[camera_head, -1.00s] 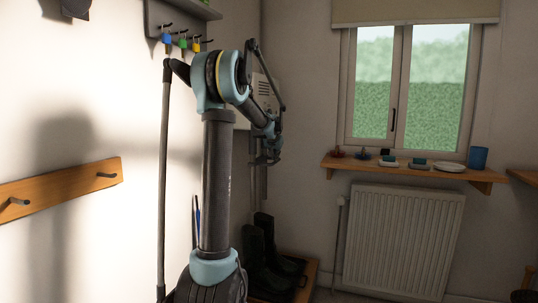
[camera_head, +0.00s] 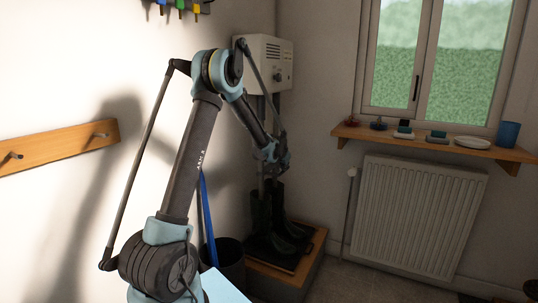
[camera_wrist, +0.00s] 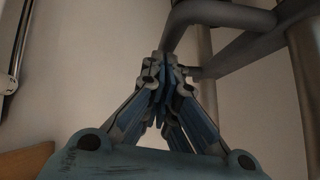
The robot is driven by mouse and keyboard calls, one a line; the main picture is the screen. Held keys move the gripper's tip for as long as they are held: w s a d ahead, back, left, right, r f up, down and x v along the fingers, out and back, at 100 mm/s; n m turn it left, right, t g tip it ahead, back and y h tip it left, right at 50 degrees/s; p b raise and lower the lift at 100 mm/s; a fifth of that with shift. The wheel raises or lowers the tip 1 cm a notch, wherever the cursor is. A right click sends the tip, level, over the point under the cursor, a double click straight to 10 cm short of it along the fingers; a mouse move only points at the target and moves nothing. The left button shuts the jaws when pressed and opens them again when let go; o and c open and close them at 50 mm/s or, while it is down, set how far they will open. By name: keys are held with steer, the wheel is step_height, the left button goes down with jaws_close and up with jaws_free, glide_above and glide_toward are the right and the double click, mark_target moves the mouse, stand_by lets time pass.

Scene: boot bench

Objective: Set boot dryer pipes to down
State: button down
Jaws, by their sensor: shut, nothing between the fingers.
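The boot dryer (camera_head: 274,54) is a white wall box with a dark knob and vents, in the corner in the head view. A grey pipe (camera_head: 286,108) drops below it, partly behind my arm. My gripper (camera_head: 276,168) is below the box, just above the dark boots (camera_head: 279,222). In the wrist view my gripper (camera_wrist: 165,60) is shut and empty. Its fingertips are close to a curved grey pipe (camera_wrist: 225,14) and a crossbar (camera_wrist: 240,48); I cannot tell if they touch. A thicker upright pipe (camera_wrist: 307,85) stands at the right.
The boots stand in a dark tray on a wooden-edged platform (camera_head: 320,247). A dark bin (camera_head: 231,262) with a blue item stands beside it. A radiator (camera_head: 418,215) and a shelf (camera_head: 433,143) of small items are at the right. A peg rail (camera_head: 60,145) is on the left wall.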

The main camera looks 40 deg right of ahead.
step_height(320, 180, down, 7)
stand_by(0.3)
steer(key=shift+w+r, duration=0.1)
stand_by(0.4)
steer(key=d+r+v, duration=0.1)
steer(key=v, duration=1.1)
steer(key=shift+d+r, duration=0.15)
steer(key=shift+r, duration=0.4)
